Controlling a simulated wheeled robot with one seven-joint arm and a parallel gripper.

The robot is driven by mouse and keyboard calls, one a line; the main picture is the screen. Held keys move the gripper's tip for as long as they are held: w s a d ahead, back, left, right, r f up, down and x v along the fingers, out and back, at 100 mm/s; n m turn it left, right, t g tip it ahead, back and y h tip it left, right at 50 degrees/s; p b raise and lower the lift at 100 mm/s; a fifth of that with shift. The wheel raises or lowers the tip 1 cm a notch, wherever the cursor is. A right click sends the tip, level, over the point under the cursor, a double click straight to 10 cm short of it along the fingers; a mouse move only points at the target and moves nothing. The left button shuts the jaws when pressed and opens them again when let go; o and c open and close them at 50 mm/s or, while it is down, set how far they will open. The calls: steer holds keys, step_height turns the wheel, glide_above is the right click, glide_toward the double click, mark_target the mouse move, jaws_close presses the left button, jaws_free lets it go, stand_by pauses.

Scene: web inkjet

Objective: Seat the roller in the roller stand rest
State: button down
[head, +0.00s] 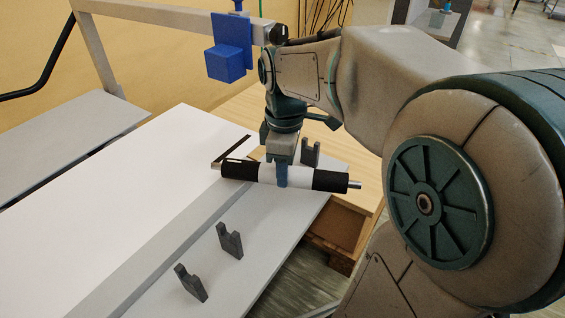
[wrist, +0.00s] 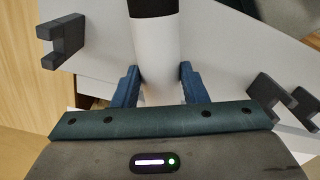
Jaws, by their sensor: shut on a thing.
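The roller (head: 302,178) has a white middle, black ends and a thin metal shaft end at the right. My gripper (head: 281,182) is shut on its white middle from above, with blue fingers on either side. The wrist view shows the roller (wrist: 155,48) between the fingers (wrist: 158,85). Dark grey notched stands rise from the white surface: a front one (head: 190,283), one behind it (head: 230,240), and one behind the roller (head: 310,151). The roller appears held above the surface, apart from the two front stands. Its clearance from the rear stand cannot be told.
A white table (head: 120,190) with a grey strip (head: 165,248) spreads to the left. A blue block (head: 228,62) hangs from a grey frame (head: 150,17) at the back. The surface around the front stands is clear.

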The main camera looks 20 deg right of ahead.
steer(key=shift+f, duration=0.25)
steer(key=c, duration=0.9)
jaws_free()
steer(key=shift+o, duration=0.2)
step_height(320, 180, up, 13)
steer(key=p, duration=0.6)
steer(key=s+a+f+m, duration=0.1)
steer(key=s+f+m, duration=0.2)
steer(key=f, duration=0.2)
steer(key=s+a+f+m, duration=0.1)
steer(key=s+f+m, duration=0.2)
steer(key=f+m, duration=0.1)
steer(key=s+a+f+m+t, duration=0.1)
steer(key=s+f+m, duration=0.1)
steer(key=f+m, duration=0.2)
steer(key=shift+s+a+f, duration=0.15)
steer(key=shift+s+f, duration=0.05)
steer(key=shift+f, duration=0.25)
steer(key=shift+s+a+f, duration=0.1)
steer(key=shift+s+f, duration=0.1)
steer(key=shift+f, duration=0.25)
